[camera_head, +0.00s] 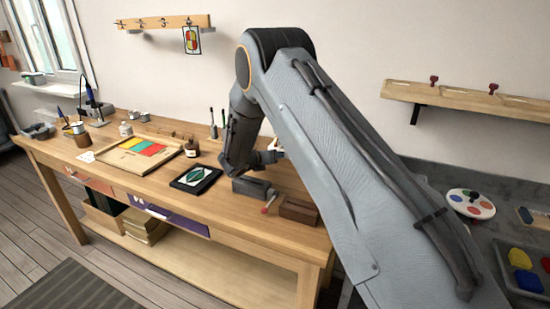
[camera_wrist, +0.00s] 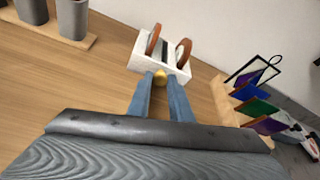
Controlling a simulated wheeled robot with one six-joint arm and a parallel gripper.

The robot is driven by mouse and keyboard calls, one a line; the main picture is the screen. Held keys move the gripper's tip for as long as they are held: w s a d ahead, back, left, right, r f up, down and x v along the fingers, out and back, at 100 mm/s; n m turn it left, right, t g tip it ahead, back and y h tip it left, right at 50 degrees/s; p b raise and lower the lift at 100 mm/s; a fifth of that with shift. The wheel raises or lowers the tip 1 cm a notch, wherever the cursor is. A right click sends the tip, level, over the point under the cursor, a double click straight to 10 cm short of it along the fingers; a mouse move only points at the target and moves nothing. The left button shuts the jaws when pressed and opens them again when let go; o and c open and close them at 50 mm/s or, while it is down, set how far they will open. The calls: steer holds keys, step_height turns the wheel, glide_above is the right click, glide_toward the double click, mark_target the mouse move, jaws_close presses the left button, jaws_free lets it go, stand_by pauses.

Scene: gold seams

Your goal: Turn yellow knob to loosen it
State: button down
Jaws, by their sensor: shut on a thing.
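The yellow knob (camera_wrist: 159,76) is a small round brass-yellow piece on the near side of a white block (camera_wrist: 147,62) with two reddish-brown discs. My gripper (camera_wrist: 160,78) has its two blue-grey fingers on either side of the knob, shut on it. The fingertips hide the sides of the knob. In the head view my gripper (camera_head: 272,152) is over the back right of the wooden workbench, mostly behind my own arm. Only a sliver of the white block (camera_head: 277,145) shows there, and the knob is hidden.
In the wrist view, a wooden rack (camera_wrist: 226,103) of coloured panels stands right of the block. Grey cylinders (camera_wrist: 72,18) stand at upper left. In the head view, a grey vise-like block (camera_head: 252,187) and a brown block (camera_head: 298,210) are near the bench's front edge.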

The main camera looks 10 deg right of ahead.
stand_by(0.4)
steer(key=c, duration=1.9)
jaws_free()
steer(key=shift+o, duration=0.2)
steer(key=shift+b+v, duration=0.75)
steer(key=shift+v, duration=3.2)
